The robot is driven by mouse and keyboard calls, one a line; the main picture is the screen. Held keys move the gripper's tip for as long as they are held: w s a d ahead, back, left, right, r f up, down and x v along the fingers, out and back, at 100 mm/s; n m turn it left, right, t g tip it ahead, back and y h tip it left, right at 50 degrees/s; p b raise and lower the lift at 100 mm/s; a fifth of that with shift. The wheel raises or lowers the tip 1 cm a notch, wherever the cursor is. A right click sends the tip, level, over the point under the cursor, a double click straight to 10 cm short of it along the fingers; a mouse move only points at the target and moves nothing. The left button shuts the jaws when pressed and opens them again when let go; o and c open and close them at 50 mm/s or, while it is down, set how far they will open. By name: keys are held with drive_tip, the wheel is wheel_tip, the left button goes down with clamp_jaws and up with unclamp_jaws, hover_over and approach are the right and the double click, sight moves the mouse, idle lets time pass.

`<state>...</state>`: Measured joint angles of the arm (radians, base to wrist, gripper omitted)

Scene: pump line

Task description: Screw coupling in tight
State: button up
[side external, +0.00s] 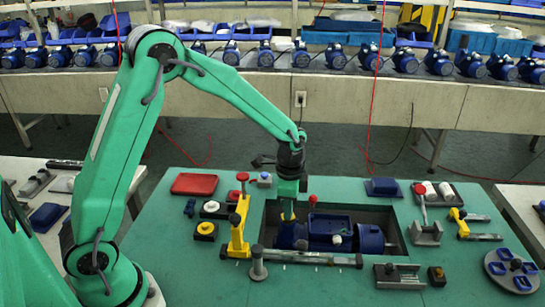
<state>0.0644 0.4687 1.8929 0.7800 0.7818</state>
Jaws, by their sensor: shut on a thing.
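A blue pump (329,230) lies in the rectangular recess of the green worktable. My gripper (288,213) points down over the pump's left end, at the left part of the recess. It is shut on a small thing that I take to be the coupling. The coupling is too small and too hidden by the fingers to make out its shape, or how it sits against the pump.
A yellow upright clamp (240,228) stands close left of my gripper. A grey bar (312,259) runs along the recess's front edge. A red-handled clamp (424,218) stands to the right. A red tray (194,184) lies at the back left. The front left table is clear.

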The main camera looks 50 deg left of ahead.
drive_tip(key=m, duration=0.5)
drive_tip(key=shift+m, duration=0.4)
drive_tip(key=m, duration=0.4)
drive_tip(key=shift+m, duration=1.3)
drive_tip(key=shift+m, duration=1.2)
drive_tip(key=m, duration=0.4)
drive_tip(key=shift+f+m, duration=0.1)
drive_tip(key=shift+m, duration=0.2)
